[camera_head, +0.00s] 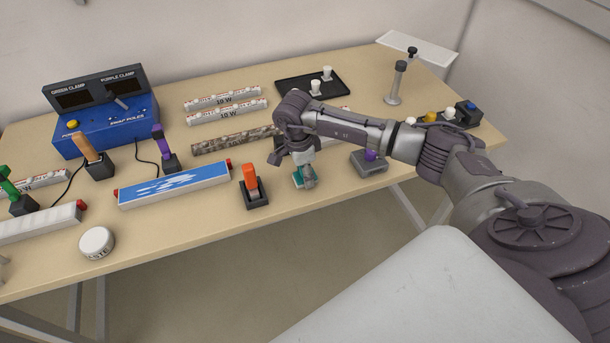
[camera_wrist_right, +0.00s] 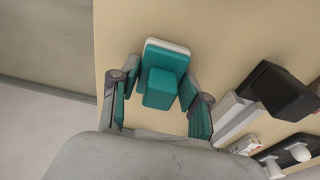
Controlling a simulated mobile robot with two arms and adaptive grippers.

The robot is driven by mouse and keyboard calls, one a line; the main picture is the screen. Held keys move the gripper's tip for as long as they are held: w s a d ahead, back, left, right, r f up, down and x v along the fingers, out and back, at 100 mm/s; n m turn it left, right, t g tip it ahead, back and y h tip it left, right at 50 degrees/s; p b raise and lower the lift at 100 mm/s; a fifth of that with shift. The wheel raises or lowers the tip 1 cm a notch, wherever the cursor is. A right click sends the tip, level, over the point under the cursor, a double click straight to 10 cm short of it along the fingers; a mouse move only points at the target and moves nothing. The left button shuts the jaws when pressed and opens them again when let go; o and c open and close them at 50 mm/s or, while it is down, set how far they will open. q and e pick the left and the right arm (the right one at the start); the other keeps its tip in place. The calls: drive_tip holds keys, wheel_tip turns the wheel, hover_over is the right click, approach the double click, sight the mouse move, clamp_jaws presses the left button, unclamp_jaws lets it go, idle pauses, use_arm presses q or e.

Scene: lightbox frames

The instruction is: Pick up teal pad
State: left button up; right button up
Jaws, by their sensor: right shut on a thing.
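The teal pad (camera_head: 298,181) is near the front edge of the table, mostly behind my right gripper in the head view. In the right wrist view the teal pad (camera_wrist_right: 166,54) has a pale base layer and a raised teal block on top. My right gripper (camera_head: 307,174) points down at it and is shut on the block; in the right wrist view its two fingers (camera_wrist_right: 160,88) stand on either side of the block. I cannot tell whether the pad touches the table. My left gripper is not in view.
An orange-handled tool in a dark holder (camera_head: 254,190) stands just left of the pad. A grey block with a purple knob (camera_head: 369,163) is to its right. Tubes (camera_head: 236,139), a black tray (camera_head: 300,84) and a blue control box (camera_head: 107,122) lie farther back.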

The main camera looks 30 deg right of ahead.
drive_tip(key=shift+r, duration=0.15)
drive_tip(key=shift+c, duration=0.2)
drive_tip(key=shift+r, duration=0.25)
drive_tip(key=r, duration=0.1)
drive_tip(key=r+b, duration=0.1)
drive_tip(key=s+r+b, duration=0.1)
drive_tip(key=shift+d+r, duration=0.3)
drive_tip(key=s+d+r+b, duration=0.2)
drive_tip(key=s+d+r, duration=0.2)
drive_tip(key=s, duration=0.6)
drive_tip(key=shift+r, duration=1.3)
